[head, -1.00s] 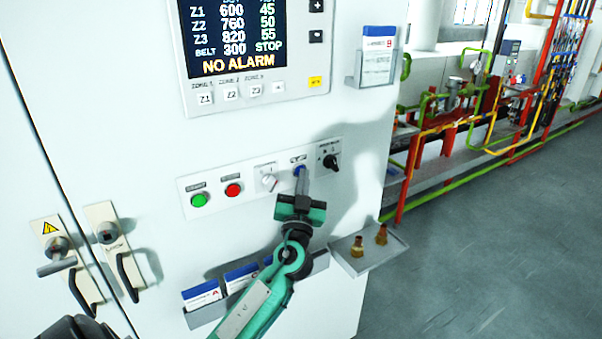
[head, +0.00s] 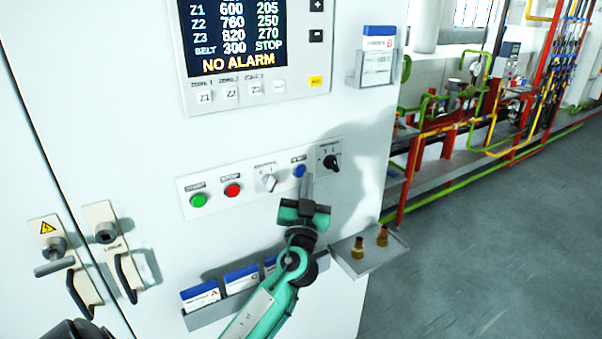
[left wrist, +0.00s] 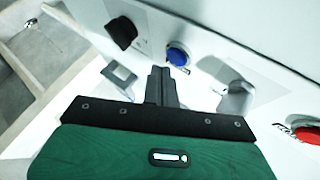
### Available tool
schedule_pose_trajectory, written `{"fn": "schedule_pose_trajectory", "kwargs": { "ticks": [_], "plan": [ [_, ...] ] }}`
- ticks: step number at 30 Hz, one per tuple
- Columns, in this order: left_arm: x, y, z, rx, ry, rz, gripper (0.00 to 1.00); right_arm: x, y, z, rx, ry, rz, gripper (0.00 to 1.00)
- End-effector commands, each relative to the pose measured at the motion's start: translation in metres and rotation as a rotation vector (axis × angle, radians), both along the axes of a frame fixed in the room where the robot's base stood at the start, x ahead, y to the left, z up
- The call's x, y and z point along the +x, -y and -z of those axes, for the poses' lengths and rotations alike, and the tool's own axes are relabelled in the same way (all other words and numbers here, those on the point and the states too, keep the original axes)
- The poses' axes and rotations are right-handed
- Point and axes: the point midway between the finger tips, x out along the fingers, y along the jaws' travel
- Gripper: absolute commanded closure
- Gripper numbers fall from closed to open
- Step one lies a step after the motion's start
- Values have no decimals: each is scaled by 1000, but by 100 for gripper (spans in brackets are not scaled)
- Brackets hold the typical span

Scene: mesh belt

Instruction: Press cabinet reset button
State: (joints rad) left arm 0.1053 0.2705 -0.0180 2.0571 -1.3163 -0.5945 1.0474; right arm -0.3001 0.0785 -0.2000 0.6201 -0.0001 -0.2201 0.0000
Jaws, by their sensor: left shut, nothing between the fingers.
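The blue reset button (head: 299,171) sits on the white control strip (head: 258,180) of the cabinet, between the grey selector switch and the black knob. My left gripper (head: 307,180) is shut and empty, its fingertips just below and in front of the blue button. In the left wrist view the blue button (left wrist: 178,55) shows whole beyond the shut fingertips (left wrist: 162,72). A gap between tips and button seems to show, but its depth is hard to tell. My right gripper is not in view.
A green button (head: 198,200), red button (head: 233,190), grey selector (head: 269,183) and black knob (head: 331,162) share the strip. Below are a card holder (head: 226,306) and a small shelf (head: 366,262) with brass fittings. The display (head: 236,38) reads NO ALARM.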

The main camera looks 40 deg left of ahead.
Motion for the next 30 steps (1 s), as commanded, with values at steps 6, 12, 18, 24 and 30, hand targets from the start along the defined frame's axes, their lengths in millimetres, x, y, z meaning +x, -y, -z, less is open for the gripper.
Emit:
{"fn": "schedule_pose_trajectory", "kwargs": {
  "ticks": [6,12,18,24,30],
  "plan": [
    [-4,11,2,-2,1,1,100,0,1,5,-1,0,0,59],
    [-12,30,2,-2,1,2,100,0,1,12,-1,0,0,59],
    [-18,44,1,-2,1,1,100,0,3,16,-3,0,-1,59],
    [-19,46,0,1,-1,0,100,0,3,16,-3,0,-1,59],
    [-19,46,0,1,0,0,100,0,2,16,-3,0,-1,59]
  ]
}}
